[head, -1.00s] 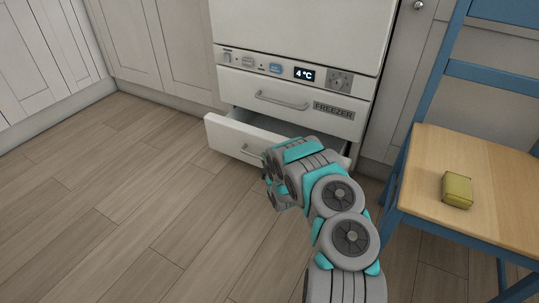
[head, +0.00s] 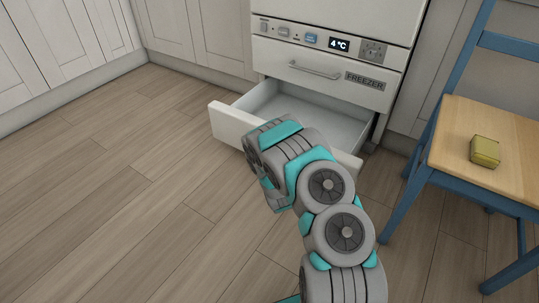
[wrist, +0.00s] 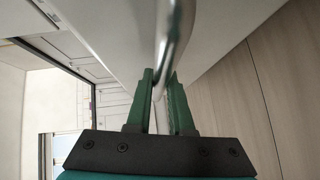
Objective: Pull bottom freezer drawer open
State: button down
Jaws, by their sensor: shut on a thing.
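The bottom freezer drawer (head: 232,121) stands well out from the white freezer, and its empty white inside shows in the head view. In the wrist view my gripper (wrist: 161,92) has its two green fingers on either side of the drawer's metal handle (wrist: 177,32), shut on it. The drawer front (wrist: 105,28) fills the upper left of that view. In the head view my arm covers the handle and the middle of the drawer front, and the fingertips are hidden.
The upper freezer drawer (head: 320,81), with a FREEZER label, is shut. A blue chair (head: 398,216) with a wooden seat stands at the right, with a yellow-green block (head: 485,151) on it. The wood floor (head: 110,200) at the left is clear.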

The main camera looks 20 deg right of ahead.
jog(key=shift+a, duration=0.2)
jog(key=c, duration=0.8)
grip_release()
jog(key=shift+d, duration=0.1)
jog(key=s+r+p, duration=0.1)
jog(key=s, duration=0.6)
jog(key=shift+s+a, duration=0.3)
jog(key=shift+a, duration=0.15)
